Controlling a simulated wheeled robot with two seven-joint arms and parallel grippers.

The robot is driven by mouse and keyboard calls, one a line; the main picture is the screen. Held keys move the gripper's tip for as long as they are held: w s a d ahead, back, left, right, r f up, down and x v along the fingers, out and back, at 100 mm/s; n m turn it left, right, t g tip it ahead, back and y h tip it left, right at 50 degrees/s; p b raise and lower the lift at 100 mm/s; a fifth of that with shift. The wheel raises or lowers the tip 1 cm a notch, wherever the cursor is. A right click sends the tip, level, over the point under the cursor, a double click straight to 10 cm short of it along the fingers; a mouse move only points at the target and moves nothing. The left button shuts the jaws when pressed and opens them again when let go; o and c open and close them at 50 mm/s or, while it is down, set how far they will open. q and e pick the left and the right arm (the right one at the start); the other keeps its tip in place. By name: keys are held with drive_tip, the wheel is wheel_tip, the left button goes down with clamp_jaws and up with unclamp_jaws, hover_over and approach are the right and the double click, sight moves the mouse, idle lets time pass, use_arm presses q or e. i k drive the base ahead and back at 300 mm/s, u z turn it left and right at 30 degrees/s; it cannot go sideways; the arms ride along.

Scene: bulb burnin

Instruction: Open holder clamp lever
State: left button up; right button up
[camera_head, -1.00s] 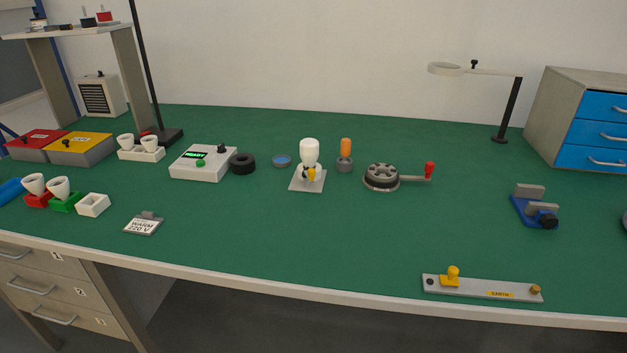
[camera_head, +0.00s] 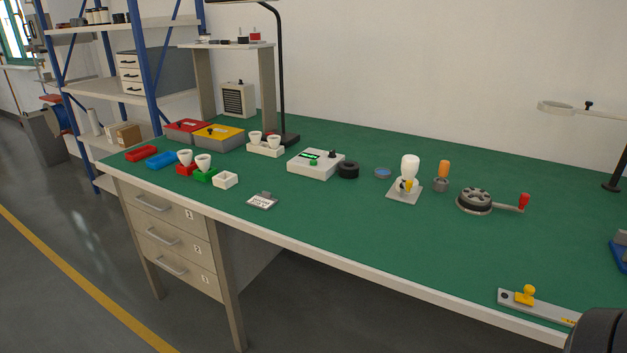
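The holder (camera_head: 405,193) stands on the green bench right of centre. It has a grey square base, a white bulb (camera_head: 410,167) standing upright in it, and a small yellow lever (camera_head: 407,185) on its front. The lever is too small to tell whether it is open or closed. No gripper shows in the view. A dark rounded shape at the bottom right corner looks like part of my own right arm.
Near the holder are an orange-handled tool (camera_head: 443,175), a blue-topped dish (camera_head: 382,173), a black ring (camera_head: 348,170), a white meter box (camera_head: 315,164) and a red-handled crank wheel (camera_head: 474,201). A yellow-knobbed strip (camera_head: 526,297) lies at the front edge. Bench in front of the holder is clear.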

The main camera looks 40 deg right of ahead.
sight(406, 187)
drive_tip(key=u, duration=0.35)
drive_tip(key=i, duration=1.3)
drive_tip(key=z, duration=1.65)
